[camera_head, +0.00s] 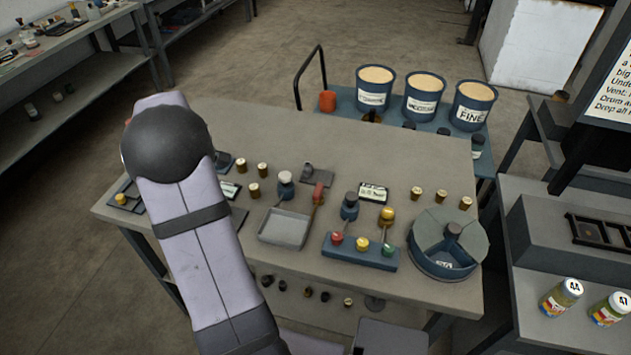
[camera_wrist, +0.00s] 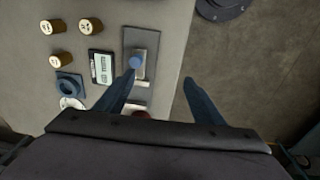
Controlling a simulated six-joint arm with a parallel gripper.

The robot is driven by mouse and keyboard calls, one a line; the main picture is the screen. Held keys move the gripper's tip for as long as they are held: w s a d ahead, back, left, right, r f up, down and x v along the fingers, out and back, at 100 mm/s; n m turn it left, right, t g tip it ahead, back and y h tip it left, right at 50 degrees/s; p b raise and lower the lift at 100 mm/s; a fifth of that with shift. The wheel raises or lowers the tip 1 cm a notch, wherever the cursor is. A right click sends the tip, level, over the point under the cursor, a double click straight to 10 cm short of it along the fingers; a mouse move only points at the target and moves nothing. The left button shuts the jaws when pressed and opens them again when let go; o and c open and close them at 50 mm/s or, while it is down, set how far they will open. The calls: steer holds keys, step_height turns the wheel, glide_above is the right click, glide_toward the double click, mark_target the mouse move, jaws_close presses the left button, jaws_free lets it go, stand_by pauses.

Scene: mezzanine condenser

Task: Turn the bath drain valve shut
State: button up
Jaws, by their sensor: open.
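In the wrist view my gripper (camera_wrist: 160,88) is open, its two dark blue fingers spread wide with nothing held between them. Left of the gap, close to the left finger, a dark plate with a lighter metal block and a blue round knob (camera_wrist: 135,62) lies along the table edge. No label shows that this is the bath drain valve, and I cannot tell whether it is open or shut. I see no clear contact between finger and knob. In the head view my arm hides my gripper and this plate.
The grey table (camera_head: 330,130) carries small gold-topped jars (camera_head: 262,168), a rack of coloured knobs (camera_head: 361,250) and a round divided bin (camera_head: 445,255). In the wrist view a label card (camera_wrist: 101,66) lies left of the plate. Bare floor (camera_wrist: 245,60) lies right of the edge.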

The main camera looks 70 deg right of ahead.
steer(key=s+d, duration=1.3)
steer(key=d, duration=0.1)
steer(key=y, duration=0.1)
glide_above(318, 189)
steer(key=shift+s+r+g, duration=0.1)
steer(key=shift+r+g, duration=0.15)
steer(key=shift+g, duration=0.15)
steer(key=shift+f+p, duration=1.4)
steer(key=shift+f, duration=2.25)
steer(key=c, duration=1)
